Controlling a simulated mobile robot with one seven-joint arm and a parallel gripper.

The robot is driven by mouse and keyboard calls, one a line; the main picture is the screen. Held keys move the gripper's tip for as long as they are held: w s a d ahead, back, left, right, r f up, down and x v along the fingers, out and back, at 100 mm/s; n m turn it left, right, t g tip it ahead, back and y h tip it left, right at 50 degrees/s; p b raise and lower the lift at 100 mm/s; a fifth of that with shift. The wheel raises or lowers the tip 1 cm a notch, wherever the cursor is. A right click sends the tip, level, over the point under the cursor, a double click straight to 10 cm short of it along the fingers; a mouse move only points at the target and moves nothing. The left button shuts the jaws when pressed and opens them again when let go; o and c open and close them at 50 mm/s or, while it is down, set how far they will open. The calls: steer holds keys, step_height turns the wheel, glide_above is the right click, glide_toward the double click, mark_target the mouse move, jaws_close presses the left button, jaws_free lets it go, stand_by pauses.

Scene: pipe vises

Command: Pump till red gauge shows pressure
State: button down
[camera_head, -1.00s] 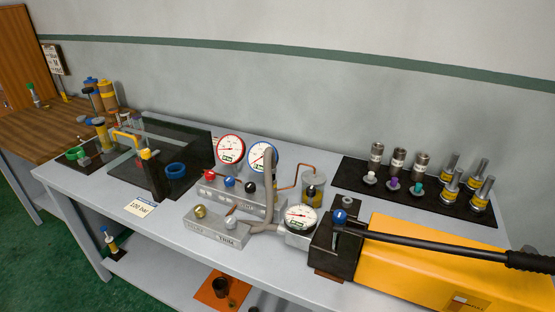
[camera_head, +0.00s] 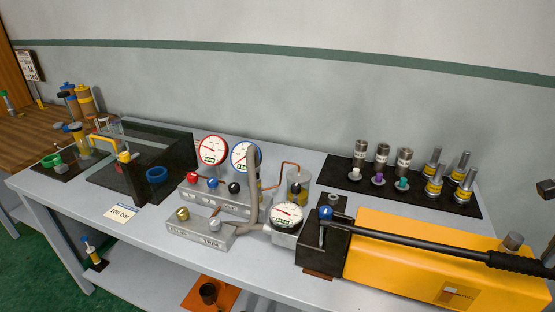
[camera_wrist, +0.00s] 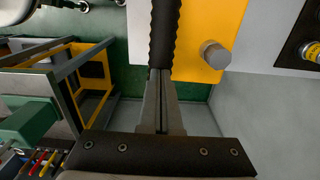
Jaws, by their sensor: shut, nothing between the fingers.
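The red-rimmed gauge (camera_head: 212,150) stands on the valve block in the head view; its needle is too small to read for sure. The yellow pump (camera_head: 440,262) is at the right, with a long black lever (camera_head: 420,243) sloping down to the right and ending in a ribbed black grip (camera_head: 518,264). In the wrist view the grip (camera_wrist: 165,35) lies straight ahead of my gripper (camera_wrist: 160,74). My fingers are together and empty, with their tips at the grip's near end in the picture. I cannot tell whether they touch it.
A blue-rimmed gauge (camera_head: 246,156) and a white-faced gauge (camera_head: 287,215) stand near the red one. Valve knobs line the block (camera_head: 205,203). Metal fittings stand on a black mat (camera_head: 345,176) behind the pump. A dark tray (camera_head: 110,178) is at the left.

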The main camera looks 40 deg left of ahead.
steer(key=shift+d+f+b, duration=0.15)
steer(key=shift+f+b, duration=0.35)
steer(key=shift+f, duration=0.8)
steer(key=r+p, duration=0.4)
steer(key=r, duration=0.1)
steer(key=a+r+p, duration=0.1)
steer(key=r+p, duration=0.1)
steer(key=shift+s+r, duration=0.1)
steer(key=shift+r, duration=0.1)
step_height(320, 180, up, 8)
steer(key=a+p, duration=0.2)
steer(key=p, duration=0.4)
steer(key=shift+s+p, duration=0.3)
steer(key=shift+p, duration=0.1)
steer(key=shift+f, duration=0.1)
steer(key=shift+f, duration=0.1)
